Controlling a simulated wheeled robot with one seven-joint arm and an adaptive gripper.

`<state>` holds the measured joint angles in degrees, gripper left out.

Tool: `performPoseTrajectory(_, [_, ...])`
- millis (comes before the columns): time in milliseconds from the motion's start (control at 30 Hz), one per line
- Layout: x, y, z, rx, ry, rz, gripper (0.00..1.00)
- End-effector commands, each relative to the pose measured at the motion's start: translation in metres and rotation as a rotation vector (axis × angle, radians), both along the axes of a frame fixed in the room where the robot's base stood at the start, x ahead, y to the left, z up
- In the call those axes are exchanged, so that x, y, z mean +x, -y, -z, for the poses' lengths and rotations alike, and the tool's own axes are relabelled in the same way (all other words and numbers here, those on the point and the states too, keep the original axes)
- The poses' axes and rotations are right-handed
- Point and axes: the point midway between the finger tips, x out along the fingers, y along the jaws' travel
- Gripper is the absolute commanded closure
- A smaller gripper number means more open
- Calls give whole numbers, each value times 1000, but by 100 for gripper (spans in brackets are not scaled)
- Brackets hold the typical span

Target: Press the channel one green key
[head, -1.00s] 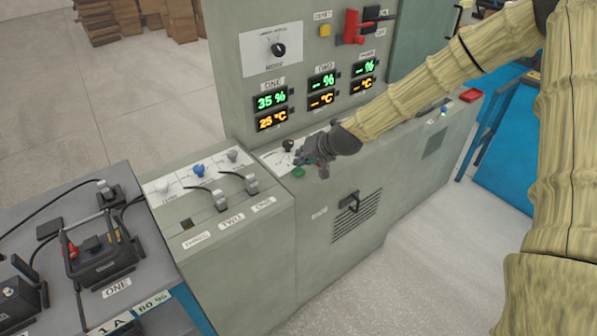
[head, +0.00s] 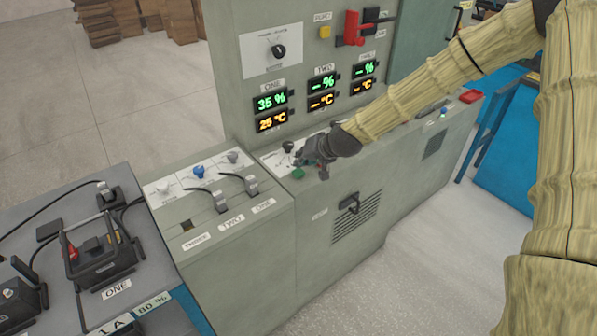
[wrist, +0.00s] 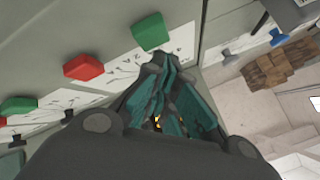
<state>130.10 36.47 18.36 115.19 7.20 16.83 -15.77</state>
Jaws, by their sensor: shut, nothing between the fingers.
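A green key (head: 298,173) sits on the sloping panel at the front of the grey cabinet, left of my gripper (head: 309,161). In the wrist view, the nearest green key (wrist: 150,32) is just beyond my fingertips (wrist: 162,68). A small gap seems to show between them; contact cannot be made out. A red key (wrist: 83,66) and another green key (wrist: 18,105) are further left in that view. My fingers are shut and empty. I cannot read the channel labels by these keys, and my gripper hides part of the panel in the head view.
A black knob (head: 288,147) stands on the same panel. Left of it, a lower console (head: 237,236) carries a blue knob (head: 199,171) and cable plugs. The display panel (head: 272,102) rises behind my gripper. The floor (head: 420,240) in front is clear.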

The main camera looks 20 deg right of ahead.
Motion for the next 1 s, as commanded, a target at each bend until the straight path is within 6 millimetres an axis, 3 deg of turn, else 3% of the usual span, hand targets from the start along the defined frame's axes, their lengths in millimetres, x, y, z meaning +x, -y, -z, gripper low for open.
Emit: performPoseTrajectory(1000, [0, 0, 10, 0, 0, 0, 100])
